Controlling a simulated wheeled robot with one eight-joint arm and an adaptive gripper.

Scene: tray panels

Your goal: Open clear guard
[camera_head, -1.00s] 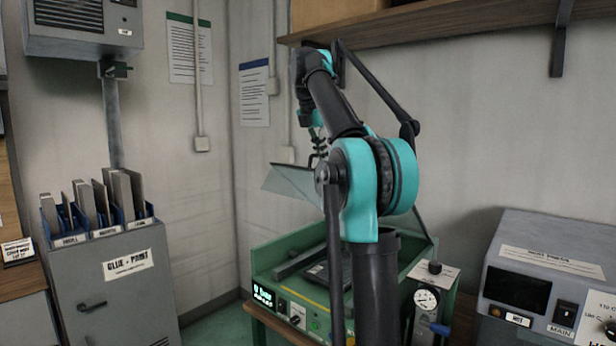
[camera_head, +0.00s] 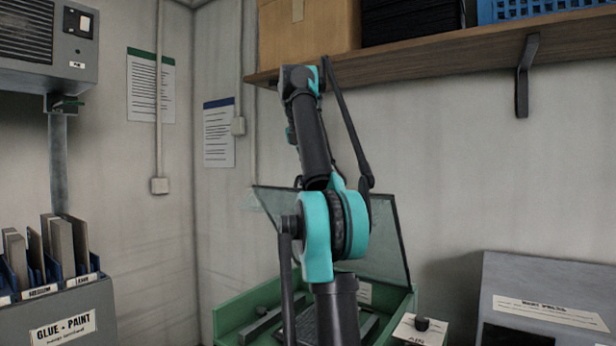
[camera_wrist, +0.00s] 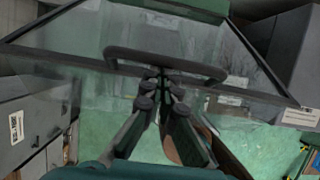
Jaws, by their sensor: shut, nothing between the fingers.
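The clear guard (camera_head: 385,235) is a see-through panel with a dark frame. In the head view it stands raised and tilted above the green machine (camera_head: 235,318), partly behind my arm. The wrist view shows the guard (camera_wrist: 75,35) close up, with its dark bar handle (camera_wrist: 205,73) across the middle. My gripper (camera_wrist: 160,74) is shut and empty, its fingertips at the handle's middle in the picture. I cannot tell whether they touch the handle or the panel. In the head view my arm hides the gripper.
A grey press box (camera_head: 545,290) stands right of the machine. A grey cabinet (camera_head: 85,318) with upright boards is at the left. A wooden shelf (camera_head: 430,55) with a cardboard box (camera_head: 310,28) overhangs the back, close to my arm's top.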

